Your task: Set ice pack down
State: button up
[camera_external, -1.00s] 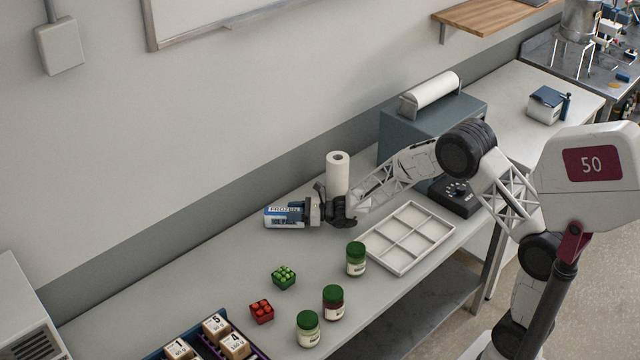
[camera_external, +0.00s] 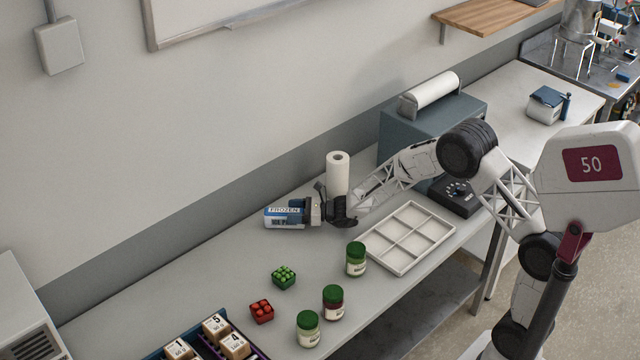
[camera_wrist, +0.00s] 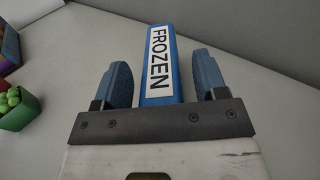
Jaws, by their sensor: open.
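The ice pack (camera_external: 284,217) is a blue and white block with a "FROZEN" label, on the grey bench near the wall. In the wrist view the ice pack (camera_wrist: 160,66) stands between the two blue fingers of my gripper (camera_wrist: 163,78), with a gap on each side. In the external view my gripper (camera_external: 311,211) is at its right end, reaching in level from the right. The gripper is open and its fingers do not press on the pack. The pack's underside is hidden.
A paper towel roll (camera_external: 338,174) stands behind my gripper. A white divided tray (camera_external: 408,238) lies to the right. Green-lidded jars (camera_external: 356,260), a green berry box (camera_external: 284,277) and a red one (camera_external: 262,311) stand in front. The bench left of the pack is clear.

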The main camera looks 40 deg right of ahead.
jog(key=shift+v, duration=3.65)
jog(key=shift+s+a+r+n+g, duration=0.2)
jog(key=shift+s+r+n+g, duration=0.1)
jog(key=shift+r, duration=0.1)
jog(key=s+a+r+n+g+h, duration=0.15)
jog(key=s+r+n+g, duration=0.45)
jog(key=s, duration=0.6)
jog(key=s+a+r+n+g, duration=0.2)
jog(key=s+r+n+g, duration=0.2)
jog(key=s+r+n, duration=0.65)
jog(key=s+d+n+h, duration=0.5)
jog(key=s+d, duration=0.2)
jog(key=s, duration=0.7)
jog(key=s+d+r+n+h, duration=0.1)
jog(key=s+d+n+h, duration=0.3)
jog(key=s, duration=0.9)
jog(key=d+h, duration=0.2)
jog(key=shift+s+d+r+n, duration=0.2)
jog(key=shift+s+d+n, duration=0.15)
jog(key=shift+s, duration=0.05)
